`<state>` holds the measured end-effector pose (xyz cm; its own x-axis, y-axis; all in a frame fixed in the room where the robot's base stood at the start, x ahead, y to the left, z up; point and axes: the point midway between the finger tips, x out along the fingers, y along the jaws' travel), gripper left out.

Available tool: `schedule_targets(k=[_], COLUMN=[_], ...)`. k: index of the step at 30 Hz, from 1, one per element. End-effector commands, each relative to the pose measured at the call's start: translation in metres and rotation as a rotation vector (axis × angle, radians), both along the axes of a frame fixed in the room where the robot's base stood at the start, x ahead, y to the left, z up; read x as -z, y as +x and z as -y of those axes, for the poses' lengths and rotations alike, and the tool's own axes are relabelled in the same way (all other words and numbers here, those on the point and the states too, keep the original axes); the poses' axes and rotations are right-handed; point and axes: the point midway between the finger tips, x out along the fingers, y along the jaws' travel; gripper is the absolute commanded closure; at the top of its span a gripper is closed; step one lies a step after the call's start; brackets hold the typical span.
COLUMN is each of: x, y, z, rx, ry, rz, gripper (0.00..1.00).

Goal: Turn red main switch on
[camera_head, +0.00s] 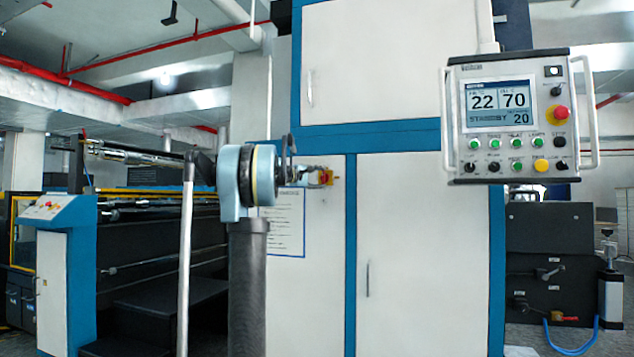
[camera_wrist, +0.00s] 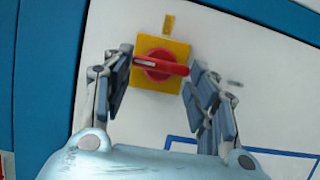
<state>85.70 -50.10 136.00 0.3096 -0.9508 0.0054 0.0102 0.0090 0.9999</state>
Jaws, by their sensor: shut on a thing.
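The red main switch (camera_wrist: 162,65) is a round knob with a bar handle on a yellow plate (camera_wrist: 145,84), mounted on a white cabinet door. In the wrist view its bar lies nearly level, sloping slightly down to the right. My gripper (camera_wrist: 159,68) has one finger on each side of the switch and is shut on it. The fingers hide some of the plate's surroundings. In the head view the switch (camera_head: 325,177) is small at the end of my arm, and my gripper (camera_head: 308,174) reaches it from the left.
The white cabinet (camera_head: 425,230) has blue frame strips. A blue-outlined notice (camera_head: 288,225) is below the switch. A control panel (camera_head: 520,115) with a screen and several buttons hangs at the upper right. A blue-topped console (camera_head: 58,212) stands at the left near dark rollers.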

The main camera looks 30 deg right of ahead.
Motion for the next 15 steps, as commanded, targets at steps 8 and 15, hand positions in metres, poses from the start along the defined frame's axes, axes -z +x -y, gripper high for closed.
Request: schedule_targets(k=[8,15], x=[0.0025,0.0017], y=[0.002,0.0011], z=[-0.0018,-0.0009], rx=[-0.005,-0.003], ry=[0.003,0.002], rz=[0.0,0.0], gripper=[0.71,0.27])
